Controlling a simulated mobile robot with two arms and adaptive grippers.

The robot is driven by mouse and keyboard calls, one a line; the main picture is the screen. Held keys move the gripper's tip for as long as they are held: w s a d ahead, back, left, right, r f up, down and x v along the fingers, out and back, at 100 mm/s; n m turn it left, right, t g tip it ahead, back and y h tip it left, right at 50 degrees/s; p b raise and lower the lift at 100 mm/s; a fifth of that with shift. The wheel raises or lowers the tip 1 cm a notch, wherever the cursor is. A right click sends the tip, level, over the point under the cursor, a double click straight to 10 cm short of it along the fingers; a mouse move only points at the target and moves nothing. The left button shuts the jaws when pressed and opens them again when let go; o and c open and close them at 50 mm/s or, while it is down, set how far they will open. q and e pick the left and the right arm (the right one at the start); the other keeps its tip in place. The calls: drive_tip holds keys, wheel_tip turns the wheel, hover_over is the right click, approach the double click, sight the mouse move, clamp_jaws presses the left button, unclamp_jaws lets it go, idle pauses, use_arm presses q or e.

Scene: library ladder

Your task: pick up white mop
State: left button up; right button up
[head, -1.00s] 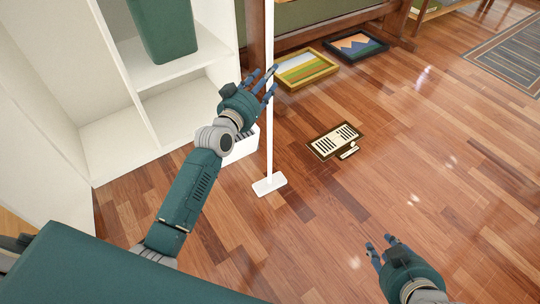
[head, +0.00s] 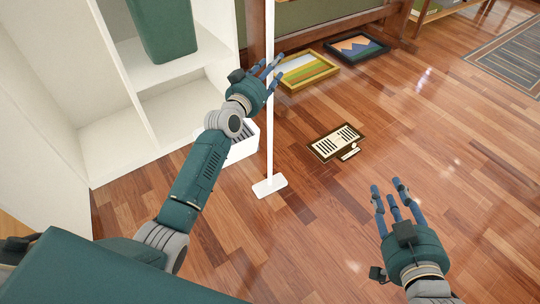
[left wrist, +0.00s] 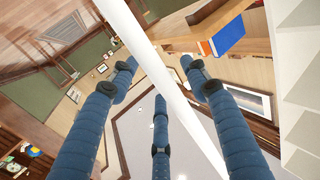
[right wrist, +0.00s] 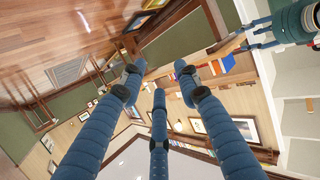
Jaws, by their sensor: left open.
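The white mop stands upright on the wood floor, its long thin handle (head: 270,130) rising out of the top of the head view and its flat head (head: 270,187) on the floor. My left gripper (head: 274,72) is open at the handle, its blue fingers beside and partly across it. In the left wrist view the handle (left wrist: 165,75) runs diagonally between the spread fingers (left wrist: 160,85); I cannot tell if they touch it. My right gripper (head: 396,198) is open and empty above the floor at the lower right; its fingers also show spread in the right wrist view (right wrist: 158,85).
A white shelf unit (head: 150,73) with a green bin (head: 165,30) stands at the left. Framed pictures (head: 306,68) (head: 356,47) and a small sign (head: 336,142) lie on the floor.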

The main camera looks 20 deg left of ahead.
use_arm(q)
clamp_jaws()
drive_tip(key=shift+r, duration=0.2)
drive_tip(key=shift+r, duration=0.15)
